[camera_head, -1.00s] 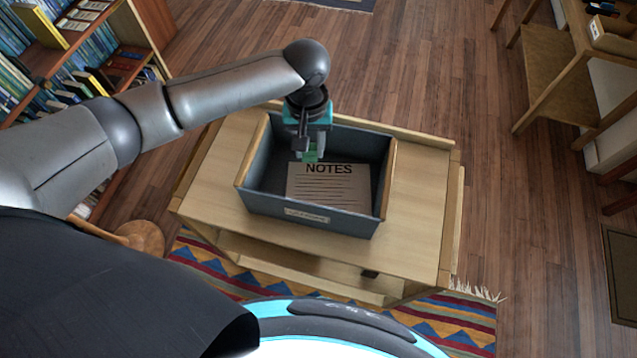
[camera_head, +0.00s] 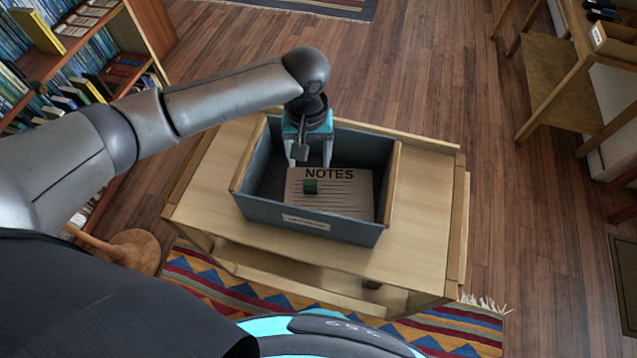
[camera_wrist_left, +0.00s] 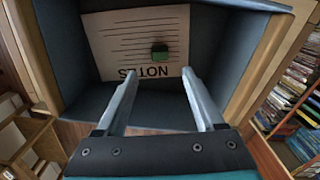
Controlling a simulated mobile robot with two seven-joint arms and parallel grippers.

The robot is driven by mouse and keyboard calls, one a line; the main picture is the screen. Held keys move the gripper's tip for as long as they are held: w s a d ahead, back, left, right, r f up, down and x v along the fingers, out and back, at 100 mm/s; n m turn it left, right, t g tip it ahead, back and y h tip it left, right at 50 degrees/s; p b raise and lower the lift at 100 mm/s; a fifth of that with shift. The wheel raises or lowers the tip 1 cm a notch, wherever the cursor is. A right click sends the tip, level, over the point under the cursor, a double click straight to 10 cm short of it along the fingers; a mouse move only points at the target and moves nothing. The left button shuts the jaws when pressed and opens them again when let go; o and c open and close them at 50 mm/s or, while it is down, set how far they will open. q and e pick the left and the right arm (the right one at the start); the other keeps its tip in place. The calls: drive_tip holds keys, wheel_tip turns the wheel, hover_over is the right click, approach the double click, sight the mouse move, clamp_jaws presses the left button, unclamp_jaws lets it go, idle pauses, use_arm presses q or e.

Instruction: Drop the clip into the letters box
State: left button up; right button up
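The green clip (camera_head: 310,187) is inside the grey letters box, over the NOTES sheet (camera_head: 345,196); I cannot tell whether it rests on it or is still falling. It also shows in the left wrist view (camera_wrist_left: 159,52), apart from the fingers. The letters box (camera_head: 300,222) stands on the wooden cart, with a label on its front too small to read. My left gripper (camera_head: 309,163) is open and empty above the box, fingers pointing down; its spread fingers show in the left wrist view (camera_wrist_left: 166,80). My right gripper is not in view.
The wooden cart top (camera_head: 420,215) is bare to the right of the box. A bookshelf (camera_head: 150,35) stands at the left, a round wooden stool (camera_head: 135,250) near it. A wooden table (camera_head: 560,95) is at the right. A striped rug (camera_head: 455,325) lies below.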

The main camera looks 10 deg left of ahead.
use_arm(q)
wheel_tip(320, 180, up, 15)
drive_tip(key=p, duration=0.2)
drive_tip(key=shift+r+p, duration=0.15)
drive_tip(key=shift+p, duration=0.25)
idle(0.5)
